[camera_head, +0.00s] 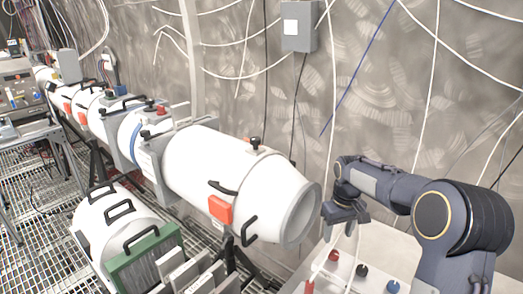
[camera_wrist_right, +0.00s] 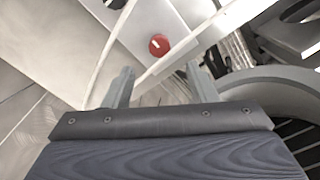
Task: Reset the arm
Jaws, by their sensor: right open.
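My right arm (camera_head: 455,225) comes in from the right in the head view, bent at the elbow. Its gripper (camera_head: 345,222) hangs beside the open end of the large white tube, above a pale panel with knobs. In the right wrist view the gripper (camera_wrist_right: 160,88) has its two fingers spread apart with nothing held between them. A white cable passes across the view close to the fingers; I cannot tell whether it touches them. My left gripper is not in view.
The white tube (camera_head: 235,175) has black handles and an orange box (camera_head: 220,209). The pale panel (camera_head: 405,245) carries a red knob (camera_wrist_right: 158,44), also seen in the head view (camera_head: 334,255). White cables hang along the wall. A second white cylinder (camera_head: 105,215) lies lower left over grating.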

